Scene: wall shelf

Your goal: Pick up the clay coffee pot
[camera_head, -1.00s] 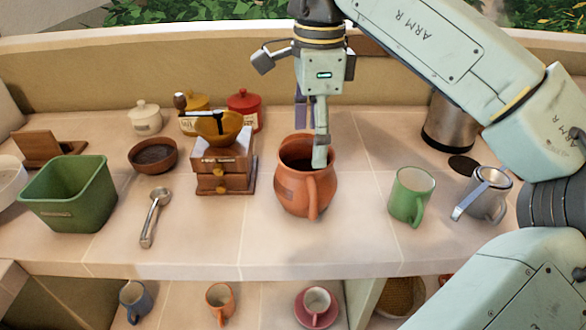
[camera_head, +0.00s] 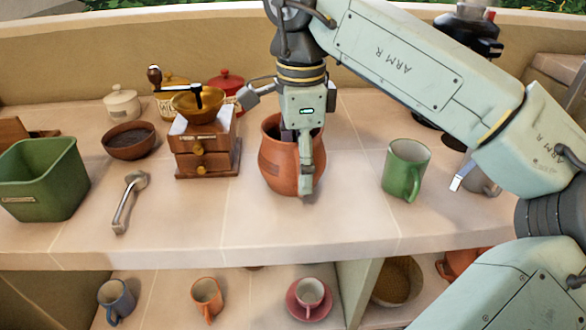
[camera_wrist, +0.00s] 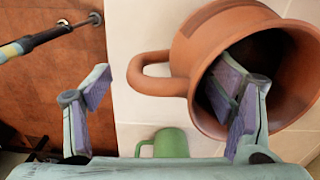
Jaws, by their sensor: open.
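The clay coffee pot (camera_head: 278,172) is orange-brown and stands upright on the tiled shelf top. It also shows in the wrist view (camera_wrist: 205,45), with its loop handle (camera_wrist: 150,75) lying in the space between my fingers. My gripper (camera_head: 302,165) is open and low over the pot's near side. In the wrist view my gripper (camera_wrist: 165,92) has its right finger in the pot's mouth and its left finger outside, beyond the handle. In the head view the near finger covers most of the handle, and the other finger is hidden.
A green mug (camera_head: 405,170) stands right of the pot, with a metal pitcher (camera_head: 480,183) beyond it. A wooden coffee grinder (camera_head: 203,155) stands at left. A metal scoop (camera_head: 128,200) and green bin (camera_head: 42,180) are farther left. The shelf's front strip is clear.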

